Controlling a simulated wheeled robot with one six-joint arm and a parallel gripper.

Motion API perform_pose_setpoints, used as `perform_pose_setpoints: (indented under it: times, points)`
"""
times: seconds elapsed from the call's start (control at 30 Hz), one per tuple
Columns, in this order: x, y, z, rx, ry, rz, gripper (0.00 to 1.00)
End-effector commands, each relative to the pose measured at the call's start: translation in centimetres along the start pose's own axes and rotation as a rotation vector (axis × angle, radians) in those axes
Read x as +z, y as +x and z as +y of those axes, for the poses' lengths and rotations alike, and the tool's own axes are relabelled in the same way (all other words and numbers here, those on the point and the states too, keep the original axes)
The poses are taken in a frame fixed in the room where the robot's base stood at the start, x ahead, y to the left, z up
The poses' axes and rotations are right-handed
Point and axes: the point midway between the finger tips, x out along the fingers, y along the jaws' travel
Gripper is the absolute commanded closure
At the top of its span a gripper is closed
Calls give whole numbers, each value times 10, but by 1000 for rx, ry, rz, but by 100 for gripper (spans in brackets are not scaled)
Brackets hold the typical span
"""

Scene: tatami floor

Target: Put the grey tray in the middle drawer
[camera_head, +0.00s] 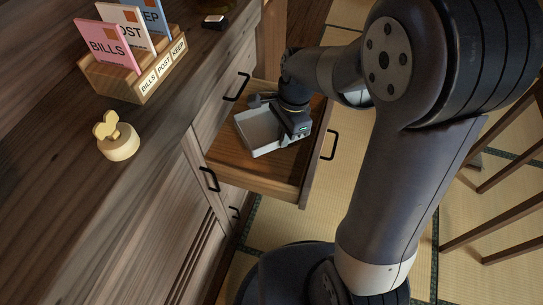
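The grey tray (258,134) is a shallow, light grey box. It is inside the open wooden drawer (229,171), seen from above. It sits slightly turned against the drawer's sides, and I cannot tell whether it rests fully on the drawer's bottom. My gripper (296,133) is at the tray's right side, low in the drawer. Its fingers are hidden by the gripper body and the tray wall, so I cannot tell if they are closed on the wall.
The drawer front with a black handle (329,145) faces right, toward the tatami. A wooden letter holder (111,81), a round base with a yellow ornament (118,145) and a small dark box (214,22) stand on the cabinet top. Wooden chair legs (497,231) are at the right.

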Motion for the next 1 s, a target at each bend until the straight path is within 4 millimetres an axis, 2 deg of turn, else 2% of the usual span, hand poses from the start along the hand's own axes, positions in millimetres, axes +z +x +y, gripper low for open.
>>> perform_pose_setpoints:
  times: [0.03,0.2,0.4,0.67,0.9,1.0]
  points:
    - [-2,16,1,5,1,-1,100]
    - [-10,63,1,7,-1,0,100]
    - [-16,107,1,4,-2,0,100]
    - [-20,127,0,1,-4,1,100]
    - [-24,159,0,2,-2,0,100]
    - [-25,161,0,0,-3,1,100]
